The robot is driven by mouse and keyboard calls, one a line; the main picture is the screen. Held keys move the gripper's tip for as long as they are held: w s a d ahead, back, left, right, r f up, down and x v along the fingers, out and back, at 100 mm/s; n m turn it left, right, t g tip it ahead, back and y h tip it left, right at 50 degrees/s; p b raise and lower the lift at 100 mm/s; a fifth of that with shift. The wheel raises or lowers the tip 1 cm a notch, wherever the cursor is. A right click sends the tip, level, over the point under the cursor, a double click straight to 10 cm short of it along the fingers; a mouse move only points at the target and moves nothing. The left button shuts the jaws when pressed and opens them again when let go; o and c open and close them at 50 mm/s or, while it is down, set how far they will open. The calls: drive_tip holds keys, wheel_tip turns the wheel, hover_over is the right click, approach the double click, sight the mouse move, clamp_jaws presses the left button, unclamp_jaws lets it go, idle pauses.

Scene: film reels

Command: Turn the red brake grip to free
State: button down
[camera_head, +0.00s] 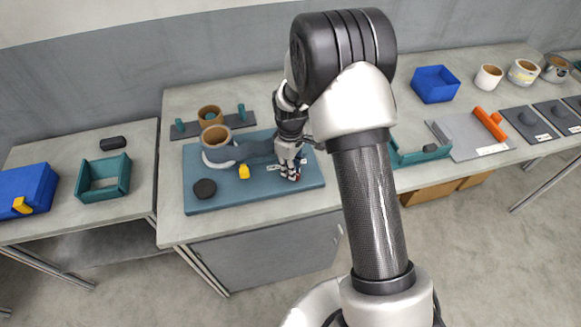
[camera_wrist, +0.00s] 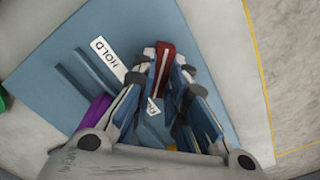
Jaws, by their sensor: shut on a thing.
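The red brake grip (camera_wrist: 165,52) shows in the wrist view between the fingertips of my gripper (camera_wrist: 162,75), which is shut on it. In the head view a small red bit of the grip (camera_head: 296,178) shows under my gripper (camera_head: 289,172). The white HOLD label (camera_wrist: 110,58) lies on the blue plate (camera_wrist: 55,100), left of the grip. A second white label (camera_wrist: 154,106) is partly hidden between my fingers, and I cannot read it. The grip's lower part and its pivot are hidden by the fingers.
A teal tray (camera_head: 104,199) stands on the left table. A blue bin (camera_head: 434,84) stands at the back right.

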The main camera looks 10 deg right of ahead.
drive_tip(key=c, duration=1.6)
unclamp_jaws()
drive_tip(key=shift+r, duration=0.1)
wheel_tip(320, 180, up, 12)
drive_tip(key=s+r+m+t, duration=0.2)
drive_tip(key=s+r+m, duration=0.2)
drive_tip(key=s+r, duration=0.9)
drive_tip(key=s+r+m+t, duration=0.1)
drive_tip(key=s+r+m, duration=0.1)
drive_tip(key=s, duration=0.5)
drive_tip(key=s+r+m+t, duration=0.1)
drive_tip(key=s+m, duration=0.2)
drive_tip(key=s, duration=0.5)
drive_tip(key=shift+s+d+r+t, duration=0.2)
drive_tip(key=shift+r+t, duration=0.1)
drive_tip(key=shift+r, duration=0.1)
